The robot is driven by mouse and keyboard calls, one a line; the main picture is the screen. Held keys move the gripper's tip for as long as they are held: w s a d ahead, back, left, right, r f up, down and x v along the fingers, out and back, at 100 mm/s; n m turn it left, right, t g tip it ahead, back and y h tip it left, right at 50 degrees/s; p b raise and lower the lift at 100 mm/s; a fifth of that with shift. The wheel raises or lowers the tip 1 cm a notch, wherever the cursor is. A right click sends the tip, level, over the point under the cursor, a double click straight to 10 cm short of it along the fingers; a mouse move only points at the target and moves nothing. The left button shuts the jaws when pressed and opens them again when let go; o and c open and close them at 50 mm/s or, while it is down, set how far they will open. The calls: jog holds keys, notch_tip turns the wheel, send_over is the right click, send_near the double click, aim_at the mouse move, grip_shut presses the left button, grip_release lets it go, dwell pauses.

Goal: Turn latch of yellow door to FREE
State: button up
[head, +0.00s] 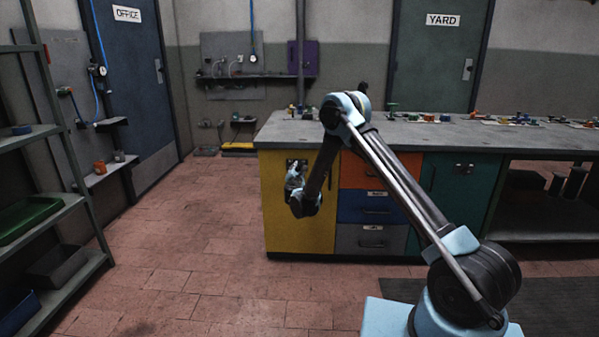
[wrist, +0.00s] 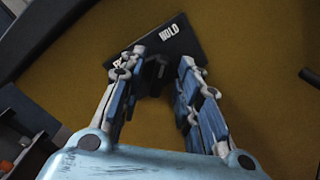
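The yellow door (head: 284,228) is the left front of the workbench cabinet, and it looks closed. It fills most of the wrist view (wrist: 255,110). A black latch plate (wrist: 182,38) on it reads HOLD; a second word, starting with F, is mostly hidden behind a finger. A dark latch part (wrist: 156,72) shows between my fingertips, but its turn position cannot be made out. My gripper (wrist: 163,58) is at the plate with its fingers apart, one on each side of the dark part; contact is unclear. In the head view my gripper (head: 294,178) partly hides the plate.
Orange, blue and grey drawers (head: 372,208) and a teal door (head: 450,190) lie right of the yellow door. A dark bar (wrist: 310,77) sticks out at the wrist view's right. Shelving (head: 70,195) stands at the left. The tiled floor (head: 190,240) between is clear.

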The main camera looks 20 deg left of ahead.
jog(key=shift+w, duration=0.1)
grip_shut()
